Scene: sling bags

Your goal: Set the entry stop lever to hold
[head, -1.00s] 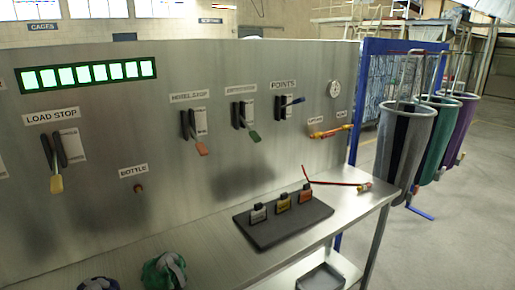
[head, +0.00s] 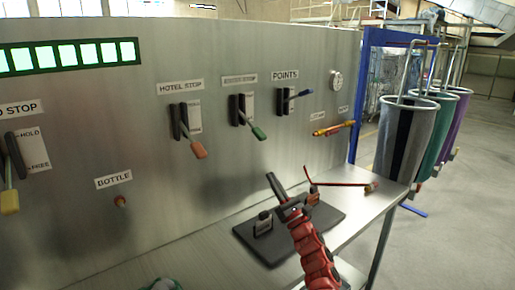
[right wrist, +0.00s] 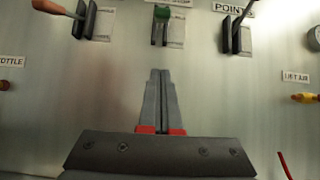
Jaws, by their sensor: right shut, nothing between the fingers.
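The lever with the green handle (head: 259,133) is on the steel panel, between the hotel stop and points levers. The label above it (head: 240,79) is too blurred to read surely. Its handle slants down and out from a black bracket. The green handle also shows at the top of the right wrist view (right wrist: 175,28). My right gripper (head: 272,179) is shut and empty, below the green handle and apart from it. In the right wrist view its closed fingers (right wrist: 160,74) point up towards that lever.
The orange hotel stop lever (head: 198,150) is left of the green one, the points lever (head: 301,93) right. A yellow-handled lever (head: 9,200) is far left. A dark tray (head: 330,222) with small tagged blocks lies on the bench under my arm. Hanging bags (head: 407,140) stand right.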

